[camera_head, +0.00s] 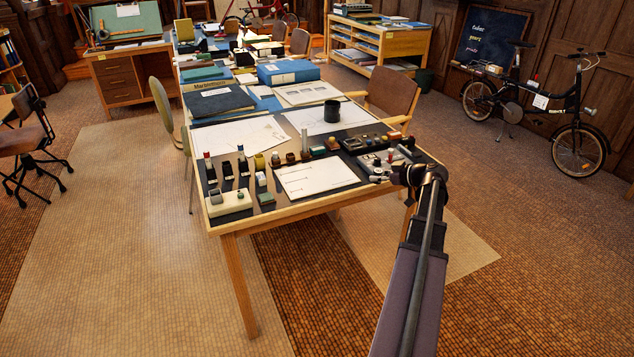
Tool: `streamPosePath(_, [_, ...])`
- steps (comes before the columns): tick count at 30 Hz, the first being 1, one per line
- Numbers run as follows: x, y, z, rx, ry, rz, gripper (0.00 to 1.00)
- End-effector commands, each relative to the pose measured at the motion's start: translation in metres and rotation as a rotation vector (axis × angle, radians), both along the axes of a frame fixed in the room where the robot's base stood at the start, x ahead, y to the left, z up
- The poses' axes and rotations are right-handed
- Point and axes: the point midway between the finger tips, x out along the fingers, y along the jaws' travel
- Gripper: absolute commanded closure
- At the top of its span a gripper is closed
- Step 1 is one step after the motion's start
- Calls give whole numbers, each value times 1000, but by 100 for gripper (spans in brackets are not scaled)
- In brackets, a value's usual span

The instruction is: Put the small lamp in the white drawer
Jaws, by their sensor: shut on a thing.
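My gripper (383,179) is at the right front corner of the long table (330,206), low over its edge. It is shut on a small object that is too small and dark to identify. I cannot make out a small lamp for certain. No white drawer is clearly seen. A cream-white box (228,204) with small things on it sits at the table's left front corner, well left of my gripper. A pale grey tray-like set (378,161) of small items lies just behind my gripper.
Bottles and small boxes stand along the table's near half around a white sheet (316,178). A black cup (332,111) and blue binder (289,72) are farther back. A chair (391,92) stands at the right side; a bicycle (540,100) is beyond. Floor in front is clear.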

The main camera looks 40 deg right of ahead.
Motion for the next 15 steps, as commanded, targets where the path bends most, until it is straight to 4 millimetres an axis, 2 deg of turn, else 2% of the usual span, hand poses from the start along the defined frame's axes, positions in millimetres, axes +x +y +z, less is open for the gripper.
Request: streamPosePath(15, [5,2,-1,-1,0,1,100])
